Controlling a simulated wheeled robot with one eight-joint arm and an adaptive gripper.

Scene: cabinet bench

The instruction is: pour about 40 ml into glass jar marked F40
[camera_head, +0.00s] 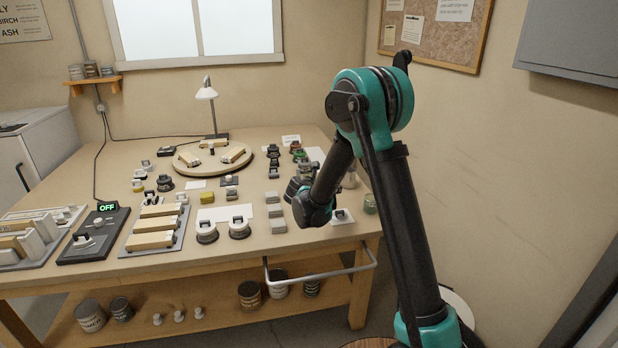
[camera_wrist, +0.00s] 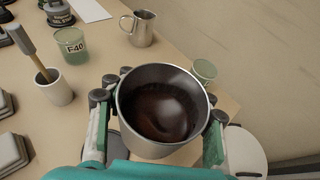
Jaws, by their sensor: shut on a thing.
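My gripper (camera_wrist: 159,106) is shut on a metal cup (camera_wrist: 138,144), with a finger on either side of it in the wrist view. The cup holds dark brown liquid and looks about upright, its mouth facing the wrist camera. The glass jar marked F40 (camera_wrist: 74,46) stands on the bench to the upper left of the held cup, apart from it. In the head view my arm hides most of the held cup and the fingers.
A metal jug (camera_wrist: 141,30) stands beyond the cup. Another glass jar (camera_wrist: 204,70) is close to its right, partly hidden. A white pot with a brush (camera_wrist: 58,94) stands left. Grey blocks (camera_wrist: 10,152) lie at the left edge. The bench edge drops off right.

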